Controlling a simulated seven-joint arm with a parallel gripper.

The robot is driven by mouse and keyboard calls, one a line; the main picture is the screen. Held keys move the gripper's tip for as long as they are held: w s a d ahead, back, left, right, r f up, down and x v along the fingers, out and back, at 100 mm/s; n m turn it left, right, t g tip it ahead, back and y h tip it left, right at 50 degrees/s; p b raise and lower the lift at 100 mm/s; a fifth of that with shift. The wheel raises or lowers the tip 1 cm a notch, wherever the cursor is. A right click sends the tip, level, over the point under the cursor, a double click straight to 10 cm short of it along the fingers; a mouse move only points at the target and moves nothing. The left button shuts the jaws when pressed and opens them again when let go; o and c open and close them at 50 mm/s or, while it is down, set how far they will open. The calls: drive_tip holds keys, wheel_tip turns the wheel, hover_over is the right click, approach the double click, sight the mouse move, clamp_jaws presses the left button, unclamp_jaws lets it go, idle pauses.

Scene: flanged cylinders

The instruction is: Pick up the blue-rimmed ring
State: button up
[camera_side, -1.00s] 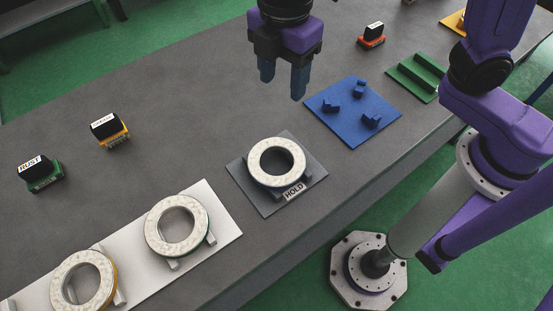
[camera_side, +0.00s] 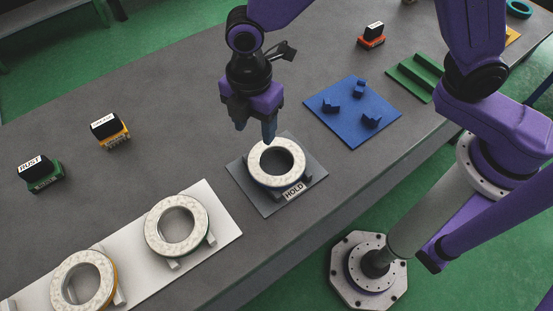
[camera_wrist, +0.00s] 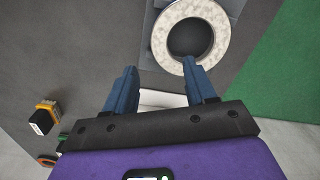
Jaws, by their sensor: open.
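The blue-rimmed ring (camera_side: 275,182) has a pale speckled top face and a thin bluish rim. It rests flat on supports on a grey plate (camera_side: 256,203) labelled HOLD. My gripper (camera_side: 256,132) is open and empty, its blue fingers pointing down just behind and left of the ring in the side view. In the wrist view the ring (camera_wrist: 160,40) shows at the top, beyond the fingertips of my gripper (camera_wrist: 160,68); the right fingertip overlaps the ring's near edge in the picture. The exact height gap is hard to tell.
A white board (camera_side: 222,232) holds a green-rimmed ring (camera_side: 153,226) and an orange-rimmed ring (camera_side: 60,283). A blue plate (camera_side: 345,125) with several small blocks and a green fixture (camera_side: 415,76) lie to the right. Small labelled blocks stand at left. The table behind is largely clear.

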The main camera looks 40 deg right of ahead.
sight(257, 151)
drive_tip(key=shift+d+f, duration=0.1)
drive_tip(key=shift+f, duration=3.4)
clamp_jaws()
drive_tip(key=shift+r, duration=0.1)
